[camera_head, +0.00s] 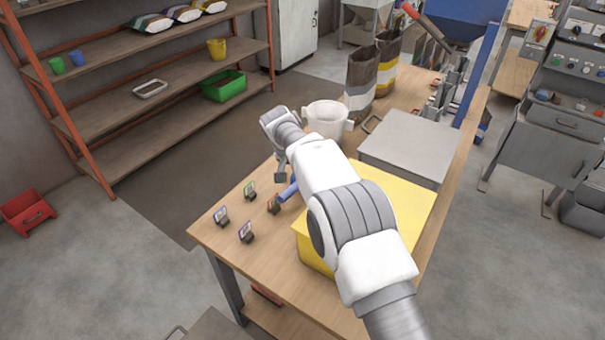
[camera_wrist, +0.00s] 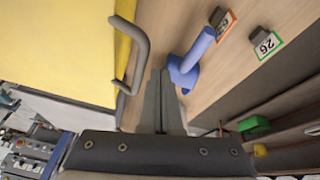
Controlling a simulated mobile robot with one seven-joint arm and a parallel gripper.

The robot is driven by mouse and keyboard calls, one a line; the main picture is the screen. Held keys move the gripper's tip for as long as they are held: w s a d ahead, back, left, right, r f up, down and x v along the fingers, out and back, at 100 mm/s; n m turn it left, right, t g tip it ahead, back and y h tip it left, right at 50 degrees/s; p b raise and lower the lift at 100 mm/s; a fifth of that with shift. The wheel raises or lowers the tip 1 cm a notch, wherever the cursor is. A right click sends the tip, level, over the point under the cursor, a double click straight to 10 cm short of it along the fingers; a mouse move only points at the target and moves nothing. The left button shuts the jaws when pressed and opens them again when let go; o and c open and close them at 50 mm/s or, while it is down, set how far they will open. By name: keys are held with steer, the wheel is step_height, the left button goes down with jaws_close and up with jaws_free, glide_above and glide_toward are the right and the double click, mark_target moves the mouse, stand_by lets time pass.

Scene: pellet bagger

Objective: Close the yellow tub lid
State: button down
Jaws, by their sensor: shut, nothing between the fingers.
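The yellow tub (camera_head: 316,252) stands on the wooden bench, partly hidden behind my arm. Its flat yellow top (camera_head: 412,196) shows on the arm's right and looks level; I cannot tell whether the lid is fully seated. In the wrist view, the yellow surface (camera_wrist: 60,45) fills the upper left, with a bent grey handle (camera_wrist: 142,50) at its edge. My gripper (camera_head: 280,178) is beside the tub, over the bench edge towards the shelves. In the wrist view, my gripper's fingers (camera_wrist: 160,75) are together and empty, between the handle and a blue upright object (camera_wrist: 192,58).
Several small numbered tags (camera_head: 246,232) stand on the near bench. A grey lidded box (camera_head: 410,145) is beyond the tub, with a white pail (camera_head: 327,118) and open sacks (camera_head: 362,80) near it. Shelves (camera_head: 150,110) stand across a clear floor strip.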

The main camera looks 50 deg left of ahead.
steer(key=v, duration=1.7)
steer(key=shift+r+b, duration=0.2)
steer(key=shift+b, duration=0.25)
